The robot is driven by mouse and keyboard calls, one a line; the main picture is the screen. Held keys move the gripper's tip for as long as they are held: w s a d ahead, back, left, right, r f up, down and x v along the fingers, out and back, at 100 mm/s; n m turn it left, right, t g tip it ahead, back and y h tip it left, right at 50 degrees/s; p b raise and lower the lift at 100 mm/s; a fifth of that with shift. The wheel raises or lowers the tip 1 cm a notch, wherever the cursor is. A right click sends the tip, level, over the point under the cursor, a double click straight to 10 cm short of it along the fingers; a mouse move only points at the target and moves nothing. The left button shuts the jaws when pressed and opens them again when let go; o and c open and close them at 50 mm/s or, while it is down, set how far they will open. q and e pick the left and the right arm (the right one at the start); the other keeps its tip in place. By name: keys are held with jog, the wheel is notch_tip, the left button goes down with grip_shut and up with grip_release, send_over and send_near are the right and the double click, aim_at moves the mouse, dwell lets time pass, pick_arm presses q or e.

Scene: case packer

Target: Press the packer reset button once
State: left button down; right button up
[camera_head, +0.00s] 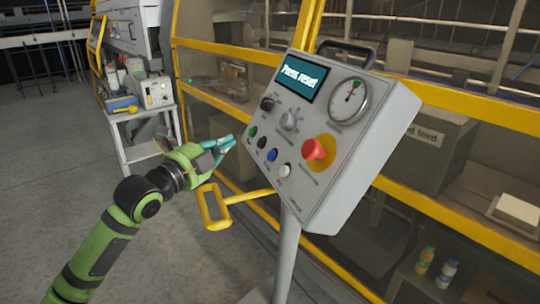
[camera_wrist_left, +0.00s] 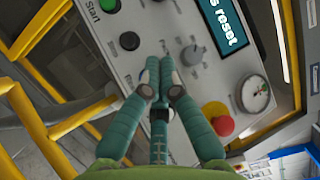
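The grey control panel (camera_head: 345,185) stands tilted on a post, and its screen (camera_head: 301,77) reads "Press reset". Along its lower left are a green button (camera_head: 252,131), a black button (camera_head: 262,143), a blue button (camera_head: 272,155) and a white button (camera_head: 285,170). Their small labels are unreadable here; the wrist view shows "Start" by the green button (camera_wrist_left: 110,5). My left gripper (camera_head: 228,142) is just left of this row, its fingertips together and empty. My right gripper is out of view.
A red mushroom button (camera_head: 314,149) on a yellow disc, two knobs (camera_head: 290,120) and a gauge (camera_head: 347,101) share the panel. A yellow handle-like bar (camera_head: 216,207) is below my gripper. Yellow-framed guarding stands behind. A small cart (camera_head: 143,150) is back left; the left floor is clear.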

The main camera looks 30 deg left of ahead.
aim_at(271, 155)
pick_arm(q)
jog(key=w+d+f, duration=0.4)
jog(key=w, duration=0.1)
jog(key=shift+w+d, duration=0.25)
jog(key=shift+w, duration=0.1)
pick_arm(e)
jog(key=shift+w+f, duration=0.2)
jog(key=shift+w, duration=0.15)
pick_arm(q)
jog(key=shift+w+f, duration=0.1)
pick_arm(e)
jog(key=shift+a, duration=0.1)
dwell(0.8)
pick_arm(q)
jog(key=shift+w+d+f, duration=0.15)
jog(key=shift+w+d, duration=0.05)
jog(key=shift+d, duration=0.05)
jog(key=shift+w+d+f, duration=0.2)
dwell(1.1)
jog(key=shift+s+a+r, duration=0.1)
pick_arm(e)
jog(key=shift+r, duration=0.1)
pick_arm(q)
jog(key=shift+s+a+r, duration=0.25)
jog(key=shift+s+a, duration=0.1)
jog(key=shift+s, duration=0.05)
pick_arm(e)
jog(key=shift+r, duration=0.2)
